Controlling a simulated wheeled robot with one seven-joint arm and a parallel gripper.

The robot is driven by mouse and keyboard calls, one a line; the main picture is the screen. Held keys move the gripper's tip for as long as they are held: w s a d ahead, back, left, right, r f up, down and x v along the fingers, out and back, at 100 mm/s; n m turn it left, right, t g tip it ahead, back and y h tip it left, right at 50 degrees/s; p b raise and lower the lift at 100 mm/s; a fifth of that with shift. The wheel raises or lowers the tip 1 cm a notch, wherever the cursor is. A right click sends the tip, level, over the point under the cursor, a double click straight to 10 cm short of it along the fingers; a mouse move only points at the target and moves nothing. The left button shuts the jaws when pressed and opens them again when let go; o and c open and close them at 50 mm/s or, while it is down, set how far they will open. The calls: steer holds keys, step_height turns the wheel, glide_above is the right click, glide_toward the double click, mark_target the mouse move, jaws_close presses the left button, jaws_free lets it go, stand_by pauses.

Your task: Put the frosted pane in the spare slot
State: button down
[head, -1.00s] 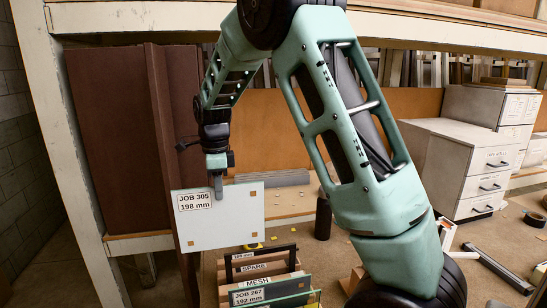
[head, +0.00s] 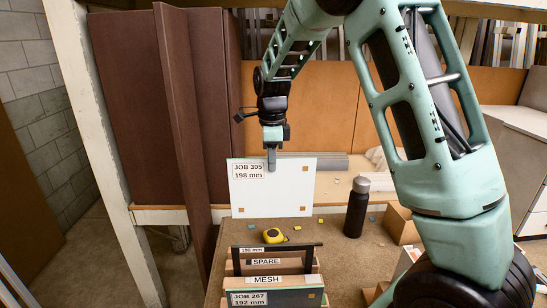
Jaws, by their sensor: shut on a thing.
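The frosted pane (head: 275,197) is a white, nearly square sheet with a "JOB 305 198 mm" label at its upper left and small brown squares at its corners. My gripper (head: 271,163) is shut on its top edge, and the pane hangs upright. Below it in the picture is a rack with a "SPARE" label (head: 265,262), in front of a dark frame (head: 306,250) marked 198 mm. Nearer are a "MESH" label (head: 266,280) and a pane labelled "JOB 267 192 mm" (head: 290,299). The pane's lower edge is clear of the rack; its height above the bench is unclear.
A yellow tape measure (head: 274,236) lies on the bench just behind the rack. A black bottle (head: 356,210) stands right of the pane, with a cardboard box (head: 401,224) beyond it. A brown upright board (head: 186,140) stands at the left.

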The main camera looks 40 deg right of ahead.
mark_target(271, 182)
step_height(271, 182, down, 24)
steer(key=b, duration=1.3)
steer(key=c, duration=1.5)
jaws_free()
stand_by(0.5)
step_height(271, 182, up, 17)
steer(key=b, duration=0.3)
steer(key=shift+r, duration=0.2)
steer(key=shift+a, duration=0.15)
stand_by(0.3)
